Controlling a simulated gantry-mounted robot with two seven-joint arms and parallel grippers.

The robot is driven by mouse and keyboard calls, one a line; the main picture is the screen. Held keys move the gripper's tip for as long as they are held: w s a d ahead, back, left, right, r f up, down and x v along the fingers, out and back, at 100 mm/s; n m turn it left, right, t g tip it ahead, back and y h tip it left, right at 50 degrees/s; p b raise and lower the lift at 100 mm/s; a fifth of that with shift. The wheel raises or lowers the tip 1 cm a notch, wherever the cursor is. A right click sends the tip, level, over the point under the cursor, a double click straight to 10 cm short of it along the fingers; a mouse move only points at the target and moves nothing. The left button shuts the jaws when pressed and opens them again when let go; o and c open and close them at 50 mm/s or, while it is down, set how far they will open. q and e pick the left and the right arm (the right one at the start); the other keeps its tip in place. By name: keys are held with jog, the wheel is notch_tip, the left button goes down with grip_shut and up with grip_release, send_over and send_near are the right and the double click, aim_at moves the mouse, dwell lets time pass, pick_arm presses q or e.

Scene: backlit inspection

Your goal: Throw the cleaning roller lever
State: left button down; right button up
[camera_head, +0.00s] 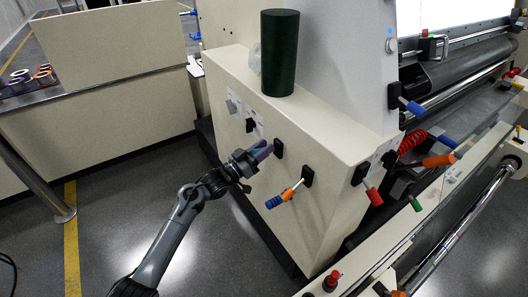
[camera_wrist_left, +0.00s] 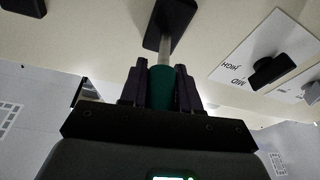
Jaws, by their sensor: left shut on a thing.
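My left gripper (camera_head: 262,152) is at the front face of the cream cabinet, shut on the teal handle of a lever. In the left wrist view the teal handle (camera_wrist_left: 161,88) sits between the dark purple fingers of the gripper (camera_wrist_left: 161,85). Its metal shaft (camera_wrist_left: 165,48) runs up to a black mount (camera_wrist_left: 172,20) on the panel. In the head view the black mount (camera_head: 279,148) shows just beyond the fingers, which largely hide the handle. I cannot read a label naming this lever. My right gripper is not in view.
Red (camera_head: 374,196) and green (camera_head: 414,203) handles are farther right. A dark green cylinder (camera_head: 280,52) stands on the cabinet (camera_head: 322,139). The floor in front is clear.

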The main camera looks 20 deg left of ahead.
pick_arm(q)
jog(key=f+t+b, duration=0.1)
jog(key=b, duration=0.2)
jog(key=f+t+h+b, duration=0.1)
jog(key=t+b, duration=0.1)
jog(key=b, duration=0.1)
jog(key=shift+s+a+f+n+t+b, duration=0.15)
jog(key=shift+s+f+n+t+b, duration=0.05)
jog(key=shift+f+n+t+b, duration=0.15)
jog(key=shift+r+h+b, duration=0.1)
jog(key=shift+h+b, duration=0.3)
jog(key=shift+b, duration=0.05)
jog(key=c, duration=0.9)
grip_release()
jog(key=p+v, duration=0.3)
jog(key=v, duration=0.8)
